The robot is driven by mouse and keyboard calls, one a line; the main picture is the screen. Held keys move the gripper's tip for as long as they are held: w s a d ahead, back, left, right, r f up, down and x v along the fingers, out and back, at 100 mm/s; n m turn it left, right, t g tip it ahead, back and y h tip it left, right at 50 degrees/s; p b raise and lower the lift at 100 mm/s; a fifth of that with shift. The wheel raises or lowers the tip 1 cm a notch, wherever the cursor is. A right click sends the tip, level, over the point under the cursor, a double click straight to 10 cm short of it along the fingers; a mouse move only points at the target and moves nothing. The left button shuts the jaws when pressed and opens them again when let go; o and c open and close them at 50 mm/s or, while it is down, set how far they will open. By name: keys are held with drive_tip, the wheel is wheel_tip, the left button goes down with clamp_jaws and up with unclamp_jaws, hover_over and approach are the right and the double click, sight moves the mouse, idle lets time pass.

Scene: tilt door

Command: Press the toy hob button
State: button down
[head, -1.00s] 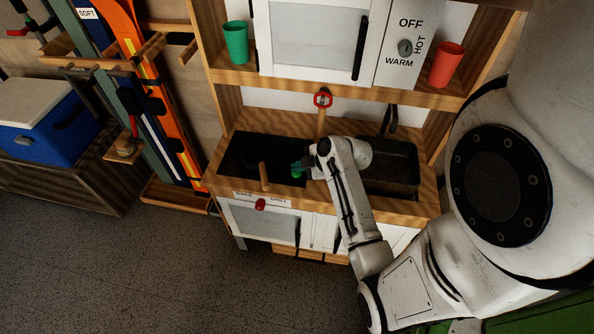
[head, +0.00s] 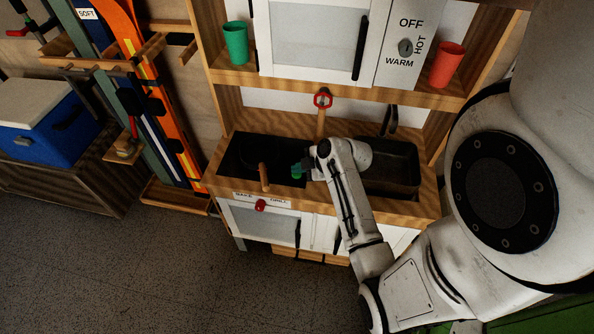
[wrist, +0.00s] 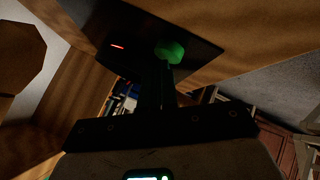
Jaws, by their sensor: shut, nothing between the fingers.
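The toy hob is a dark panel (head: 232,160) set in the left part of the wooden worktop in the head view; it also shows in the wrist view (wrist: 95,22). A green button (head: 297,172) shows at the hob's right side, beside my gripper (head: 307,167). In the wrist view the green button (wrist: 170,49) lies right at the tips of my gripper (wrist: 164,66), which is shut and empty. I cannot tell whether the tips touch it. A short red mark (wrist: 118,46) shows on the dark hob surface.
A pan with a wooden handle (head: 264,177) sits on the hob. The shelf above holds a green cup (head: 236,42) and a red cup (head: 447,65).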

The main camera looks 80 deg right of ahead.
sight(299, 174)
drive_tip(key=shift+r, duration=0.15)
drive_tip(key=shift+r+p, duration=2.4)
drive_tip(key=shift+r, duration=0.65)
drive_tip(key=w+a+g+y, duration=0.2)
drive_tip(key=w+a, duration=0.1)
drive_tip(key=a, duration=0.7)
drive_tip(key=s+a+r+m+g, duration=0.1)
drive_tip(key=s+a+m+g, duration=0.2)
drive_tip(key=a, duration=0.6)
drive_tip(key=s+a+r+m+g, duration=0.1)
drive_tip(key=s+a+m+g, duration=0.1)
drive_tip(key=a, duration=0.6)
drive_tip(key=s+m, duration=0.1)
drive_tip(key=s, duration=0.1)
drive_tip(key=shift+s+a+r+g, duration=0.4)
